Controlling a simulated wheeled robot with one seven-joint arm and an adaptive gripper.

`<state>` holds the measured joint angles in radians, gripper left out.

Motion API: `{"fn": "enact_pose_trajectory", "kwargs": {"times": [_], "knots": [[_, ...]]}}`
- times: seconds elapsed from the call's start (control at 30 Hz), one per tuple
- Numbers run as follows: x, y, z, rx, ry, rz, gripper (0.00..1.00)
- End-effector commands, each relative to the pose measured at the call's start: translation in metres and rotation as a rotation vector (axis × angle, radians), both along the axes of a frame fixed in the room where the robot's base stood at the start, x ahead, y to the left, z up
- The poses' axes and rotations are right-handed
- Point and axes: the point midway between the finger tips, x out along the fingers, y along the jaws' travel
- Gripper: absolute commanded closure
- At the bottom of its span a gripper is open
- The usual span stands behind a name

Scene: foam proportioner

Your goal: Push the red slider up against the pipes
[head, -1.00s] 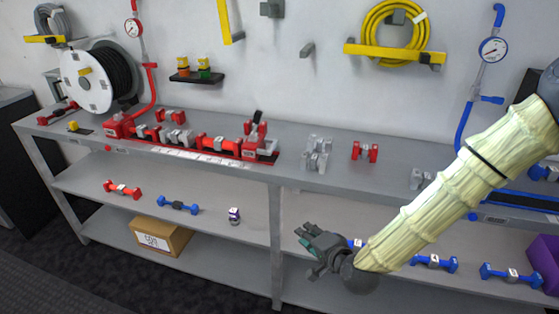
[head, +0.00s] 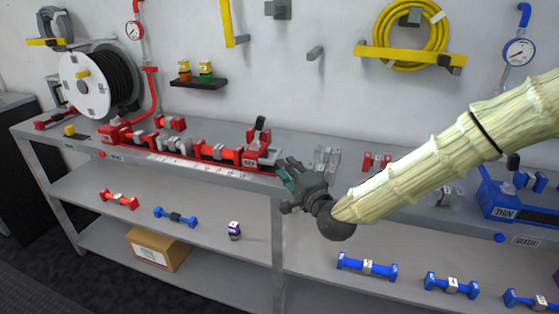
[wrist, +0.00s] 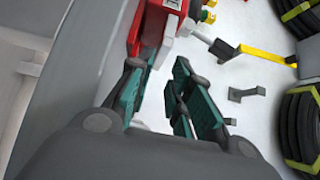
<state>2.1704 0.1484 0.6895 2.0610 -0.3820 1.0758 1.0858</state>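The red slider (head: 257,142), a red block with a black upright lever and a grey part at its side, stands at the right end of the red rail on the bench top. The red and grey pipes (head: 218,152) lie in a row to its left. My gripper (head: 284,184) is just right of and in front of the slider, at the bench's front edge. In the wrist view its teal-padded fingers (wrist: 160,75) are apart with nothing between them. A red block with a grey part (wrist: 150,28), seemingly the slider, shows beyond the left fingertip; contact is unclear.
Grey fittings (head: 327,158) and a red fitting (head: 377,162) stand on the bench behind my arm. A blue station (head: 505,195) is at the right. The lower shelf holds red and blue pipes and a small bottle (head: 234,231). A hose reel (head: 85,83) is at the left.

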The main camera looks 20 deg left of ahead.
Motion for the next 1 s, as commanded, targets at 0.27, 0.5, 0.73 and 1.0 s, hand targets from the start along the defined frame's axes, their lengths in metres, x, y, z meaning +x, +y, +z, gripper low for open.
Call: {"fn": "enact_pose_trajectory", "kwargs": {"times": [0.27,0.5,0.73,1.0], "knots": [[0.029,0.027,-0.001,-0.001,0.000,0.000,0.79],[0.039,0.037,-0.001,-0.001,0.002,0.000,0.79],[0.040,0.037,-0.001,0.000,0.001,0.000,0.79],[0.040,0.037,-0.001,-0.001,0.001,0.000,1.00]]}}
